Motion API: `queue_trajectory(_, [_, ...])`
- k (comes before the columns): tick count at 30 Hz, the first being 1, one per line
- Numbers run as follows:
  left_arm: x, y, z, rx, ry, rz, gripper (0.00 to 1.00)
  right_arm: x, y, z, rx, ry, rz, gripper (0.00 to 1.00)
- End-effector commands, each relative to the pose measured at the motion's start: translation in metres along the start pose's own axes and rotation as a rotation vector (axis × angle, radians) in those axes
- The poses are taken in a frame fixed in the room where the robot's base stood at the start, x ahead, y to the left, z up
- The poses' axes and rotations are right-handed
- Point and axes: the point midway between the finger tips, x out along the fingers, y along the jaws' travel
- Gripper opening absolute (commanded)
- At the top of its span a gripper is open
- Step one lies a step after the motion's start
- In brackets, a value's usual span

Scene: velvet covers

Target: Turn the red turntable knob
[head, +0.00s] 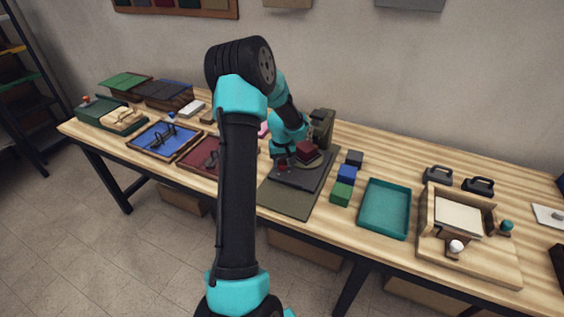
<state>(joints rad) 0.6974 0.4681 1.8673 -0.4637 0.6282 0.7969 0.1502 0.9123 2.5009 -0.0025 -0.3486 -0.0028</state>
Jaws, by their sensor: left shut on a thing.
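My left arm crosses the middle of the head view, and its gripper (284,163) reaches down over the dark grey turntable base (310,182). The gripper is shut on the small red knob (283,168) at the base's left side; the arm and fingers hide most of this contact. Just right of the gripper, a dark red block (307,151) sits on a tan round plate on the base. My right gripper is not in view.
Green and blue blocks (347,173) and a black block stand right of the base, then an empty teal tray (384,207) and a wooden box (456,216). Blue and dark red trays lie left. An olive-grey box (322,128) stands behind.

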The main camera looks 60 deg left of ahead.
Motion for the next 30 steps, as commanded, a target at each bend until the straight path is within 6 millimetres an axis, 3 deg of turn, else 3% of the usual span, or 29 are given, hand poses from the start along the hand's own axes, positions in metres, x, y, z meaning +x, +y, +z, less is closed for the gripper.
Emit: queue_trajectory(30, [-0.0004, 0.0004, -0.0002, 0.95, 0.001, 0.0, 0.2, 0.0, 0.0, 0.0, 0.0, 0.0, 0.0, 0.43])
